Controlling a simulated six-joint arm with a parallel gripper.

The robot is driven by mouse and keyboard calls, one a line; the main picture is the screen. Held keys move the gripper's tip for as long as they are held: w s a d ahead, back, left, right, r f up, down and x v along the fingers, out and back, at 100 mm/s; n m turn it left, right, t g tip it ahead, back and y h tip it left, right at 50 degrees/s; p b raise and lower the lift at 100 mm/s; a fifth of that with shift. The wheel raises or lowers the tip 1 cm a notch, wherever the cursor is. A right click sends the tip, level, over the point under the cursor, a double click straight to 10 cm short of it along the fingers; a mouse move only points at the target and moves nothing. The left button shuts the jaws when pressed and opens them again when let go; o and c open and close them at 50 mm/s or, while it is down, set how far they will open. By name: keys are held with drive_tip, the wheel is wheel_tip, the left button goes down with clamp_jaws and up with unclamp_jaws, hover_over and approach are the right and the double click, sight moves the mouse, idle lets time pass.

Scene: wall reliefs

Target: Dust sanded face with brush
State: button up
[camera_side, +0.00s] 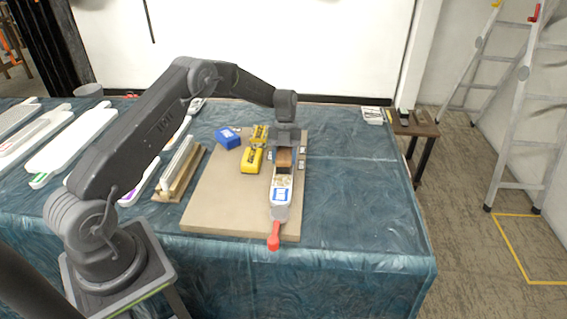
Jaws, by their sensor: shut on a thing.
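My gripper (284,146) points down over the right part of a tan board (215,195). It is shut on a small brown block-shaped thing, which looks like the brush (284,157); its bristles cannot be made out. Below it lies a long pale workpiece (281,183) with a blue and white label, probably the sanded face. The brush is over its far part; I cannot tell whether they touch. A red-handled clamp (274,238) sits at the workpiece's near end, over the board's front edge. Any dust is too small to see.
Left of the workpiece on the board are two yellow tools (251,160) and a blue block (228,137). Long white pieces (72,140) lie farther left. The blue cloth (350,190) at right is mostly clear.

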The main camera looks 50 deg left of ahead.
sight(285, 149)
drive_tip(key=shift+w+a, duration=1.1)
drive_tip(key=shift+a, duration=0.05)
drive_tip(key=shift+w+a+r, duration=0.1)
drive_tip(key=shift+r, duration=3.85)
